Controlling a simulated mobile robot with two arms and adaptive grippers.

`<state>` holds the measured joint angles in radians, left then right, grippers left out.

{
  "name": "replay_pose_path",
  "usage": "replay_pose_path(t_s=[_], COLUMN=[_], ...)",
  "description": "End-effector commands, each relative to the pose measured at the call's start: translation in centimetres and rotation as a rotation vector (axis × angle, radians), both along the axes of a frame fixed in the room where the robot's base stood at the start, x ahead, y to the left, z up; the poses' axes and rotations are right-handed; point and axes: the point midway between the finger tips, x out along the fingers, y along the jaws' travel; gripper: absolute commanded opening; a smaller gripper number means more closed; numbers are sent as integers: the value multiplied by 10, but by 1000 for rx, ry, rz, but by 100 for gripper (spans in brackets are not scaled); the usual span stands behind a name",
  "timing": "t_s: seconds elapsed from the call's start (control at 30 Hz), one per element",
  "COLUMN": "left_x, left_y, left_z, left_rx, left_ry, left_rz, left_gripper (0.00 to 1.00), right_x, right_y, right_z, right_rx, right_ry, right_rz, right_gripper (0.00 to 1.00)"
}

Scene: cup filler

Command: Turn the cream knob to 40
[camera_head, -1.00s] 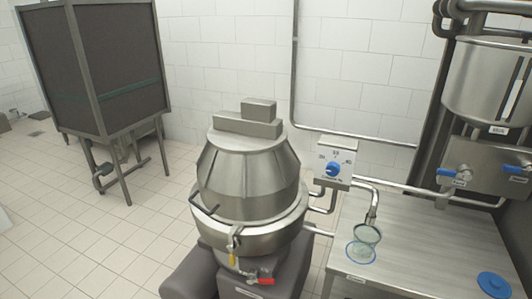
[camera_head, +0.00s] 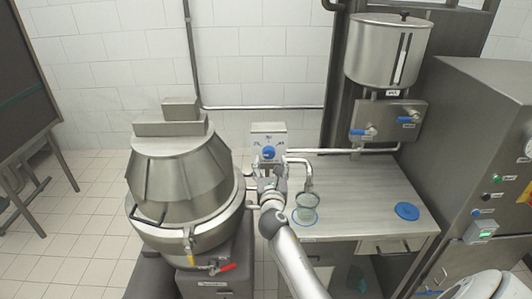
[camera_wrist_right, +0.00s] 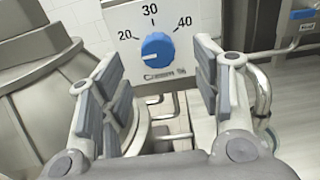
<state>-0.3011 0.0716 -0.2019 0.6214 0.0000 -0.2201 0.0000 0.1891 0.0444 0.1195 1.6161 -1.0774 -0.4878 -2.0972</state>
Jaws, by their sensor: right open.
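The cream knob (camera_head: 268,153) is a blue dial on a pale panel (camera_head: 267,130) at the wall, between the kettle and the table. In the right wrist view the knob (camera_wrist_right: 157,49) sits below a scale marked 20, 30 and 40, with a "Cream %" label under it. Which number its mark points to is unclear. My right gripper (camera_head: 268,183) is in front of and below the panel. In the wrist view its fingers (camera_wrist_right: 146,62) are spread apart to the left and right of the knob, with nothing between them. My left gripper is out of view.
A large steel kettle (camera_head: 178,185) stands left of my right arm. A bent pipe (camera_head: 307,172) and a glass cup (camera_head: 306,199) are close on the right, on a steel table (camera_head: 355,190). A blue lid (camera_head: 407,211) lies there. A milk tank (camera_head: 388,50) hangs behind.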

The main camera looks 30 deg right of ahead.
Motion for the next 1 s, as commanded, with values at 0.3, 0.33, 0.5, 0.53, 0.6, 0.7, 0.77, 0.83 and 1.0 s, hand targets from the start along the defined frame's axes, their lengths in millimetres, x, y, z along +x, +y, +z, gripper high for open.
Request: replay_pose_path(t_s=[0.3,0.33,0.5,0.53,0.6,0.7,0.77,0.83,1.0], left_x=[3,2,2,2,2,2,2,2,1], left_y=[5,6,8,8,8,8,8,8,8], left_z=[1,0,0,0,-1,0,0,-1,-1], left_rx=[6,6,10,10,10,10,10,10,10], left_ry=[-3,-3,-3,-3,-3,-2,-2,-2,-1], left_rz=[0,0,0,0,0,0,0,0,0], left_gripper=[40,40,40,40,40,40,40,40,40], right_x=[43,45,56,57,59,59,59,59,59], right_y=[-26,-28,-34,-35,-36,-36,-36,-36,-36], right_z=[0,-1,0,-1,0,0,0,0,-1], right_rx=[3,2,1,1,2,2,2,2,2], right_ry=[-2,0,0,0,0,0,0,0,0], right_rz=[-1,0,0,1,1,1,1,1,1], right_gripper=[58,58,58,58,58,58,58,58,43])
